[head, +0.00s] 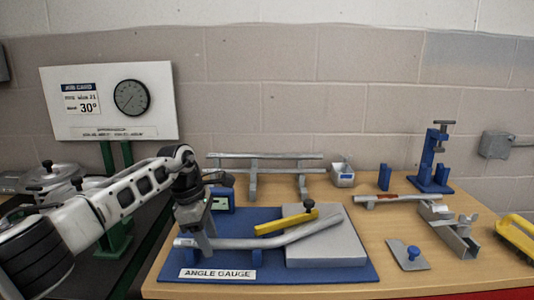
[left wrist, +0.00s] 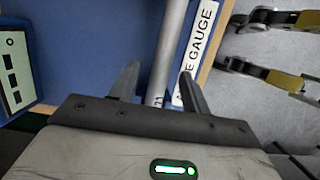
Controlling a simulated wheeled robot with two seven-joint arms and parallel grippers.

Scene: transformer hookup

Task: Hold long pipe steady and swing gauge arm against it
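The long grey pipe (head: 250,242) lies across the blue angle gauge board (head: 215,270), its right part bent upward over a grey block (head: 335,246). The yellow gauge arm (head: 285,222) with a black knob lies over the block, just behind the pipe, with its right end close to the bend. I cannot tell whether they touch. My left gripper (head: 198,232) points down over the pipe's left part. In the left wrist view its fingers (left wrist: 160,78) stand apart on either side of the pipe (left wrist: 168,50), with a visible gap at the left finger. My right gripper does not show.
A small readout box (head: 221,200) stands behind the pipe's left end. The job card panel (head: 110,100) stands back left.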

